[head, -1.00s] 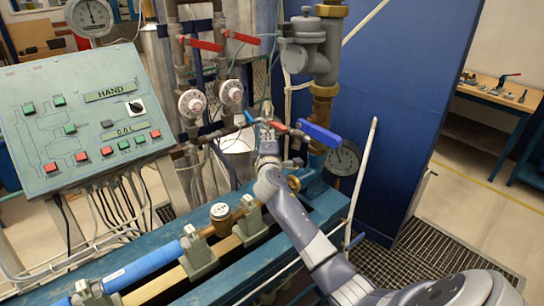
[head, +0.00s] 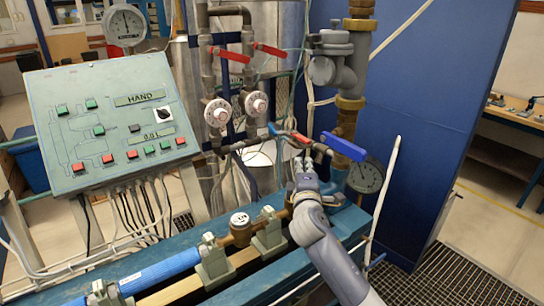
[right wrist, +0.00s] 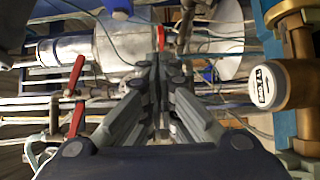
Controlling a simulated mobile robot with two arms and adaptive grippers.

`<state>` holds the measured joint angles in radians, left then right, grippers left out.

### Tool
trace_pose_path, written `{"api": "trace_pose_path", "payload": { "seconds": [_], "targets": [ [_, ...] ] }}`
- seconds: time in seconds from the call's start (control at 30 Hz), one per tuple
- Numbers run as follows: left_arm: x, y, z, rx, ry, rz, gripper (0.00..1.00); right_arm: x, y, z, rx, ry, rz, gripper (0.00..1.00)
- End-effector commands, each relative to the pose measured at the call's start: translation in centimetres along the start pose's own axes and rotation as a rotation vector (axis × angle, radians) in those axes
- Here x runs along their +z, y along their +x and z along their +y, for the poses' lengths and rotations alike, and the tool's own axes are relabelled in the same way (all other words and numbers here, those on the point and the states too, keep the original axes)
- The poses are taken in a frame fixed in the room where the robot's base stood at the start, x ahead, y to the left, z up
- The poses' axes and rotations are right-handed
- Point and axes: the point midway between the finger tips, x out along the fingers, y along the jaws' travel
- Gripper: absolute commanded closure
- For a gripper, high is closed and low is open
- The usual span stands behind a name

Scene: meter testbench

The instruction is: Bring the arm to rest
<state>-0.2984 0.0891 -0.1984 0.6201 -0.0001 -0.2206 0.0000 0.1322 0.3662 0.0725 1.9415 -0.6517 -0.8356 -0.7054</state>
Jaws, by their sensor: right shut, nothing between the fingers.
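My right arm (head: 337,255) reaches in from the lower right of the head view. Its gripper (head: 303,165) points up and away, just below the thin pipe with small blue and red handles, and left of the large blue valve handle (head: 343,147). In the right wrist view the gripper (right wrist: 160,75) has its fingers together with nothing between them. Pipes and red handles show beyond the fingertips there. Whether the fingertips touch the pipe cannot be told. My left gripper is in neither view.
A green control panel (head: 103,115) stands at left. Upright pipes carry red handles (head: 230,54) and white dials. A pressure gauge (head: 366,178) is right of the gripper. A brass meter (head: 240,230) sits on the bench pipe; it also shows in the wrist view (right wrist: 267,85).

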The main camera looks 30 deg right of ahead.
Motion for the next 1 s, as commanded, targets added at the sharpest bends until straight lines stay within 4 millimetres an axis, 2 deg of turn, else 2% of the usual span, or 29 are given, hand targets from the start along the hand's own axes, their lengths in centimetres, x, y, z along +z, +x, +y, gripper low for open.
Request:
{"api": "trace_pose_path", "payload": {
  "seconds": [0.17, 0.23, 0.37, 0.47, 0.5, 0.57, 0.6, 0.7, 0.8, 1.0],
  "targets": [
    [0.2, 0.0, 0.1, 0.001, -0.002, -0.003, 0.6, 0.0, -0.1, 0.0, -0.001, 0.001, 0.0, 1.0],
    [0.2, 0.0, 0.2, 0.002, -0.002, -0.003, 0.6, -0.1, -0.4, -0.6, -0.016, 0.012, 0.002, 1.0],
    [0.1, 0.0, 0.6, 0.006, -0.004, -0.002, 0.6, -0.6, -2.9, -4.4, -0.124, 0.103, 0.01, 1.0],
    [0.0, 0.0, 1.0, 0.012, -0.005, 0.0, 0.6, -1.3, -7.0, -9.6, -0.287, 0.233, 0.008, 1.0],
    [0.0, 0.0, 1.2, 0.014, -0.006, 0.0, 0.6, -1.6, -9.1, -11.8, -0.365, 0.293, 0.001, 1.0],
    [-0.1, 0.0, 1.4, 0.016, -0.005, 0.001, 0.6, -1.9, -12.5, -14.9, -0.485, 0.379, -0.017, 1.0],
    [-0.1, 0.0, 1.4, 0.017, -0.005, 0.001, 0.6, -2.0, -15.0, -16.8, -0.566, 0.432, -0.035, 1.0],
    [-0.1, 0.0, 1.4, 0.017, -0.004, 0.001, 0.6, -2.4, -21.1, -20.6, -0.757, 0.55, -0.09, 1.0],
    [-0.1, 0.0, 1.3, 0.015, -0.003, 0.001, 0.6, -2.5, -26.4, -23.0, -0.913, 0.634, -0.149, 1.0],
    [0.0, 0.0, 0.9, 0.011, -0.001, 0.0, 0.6, -2.5, -34.8, -25.3, -1.142, 0.737, -0.26, 1.0]
  ]
}}
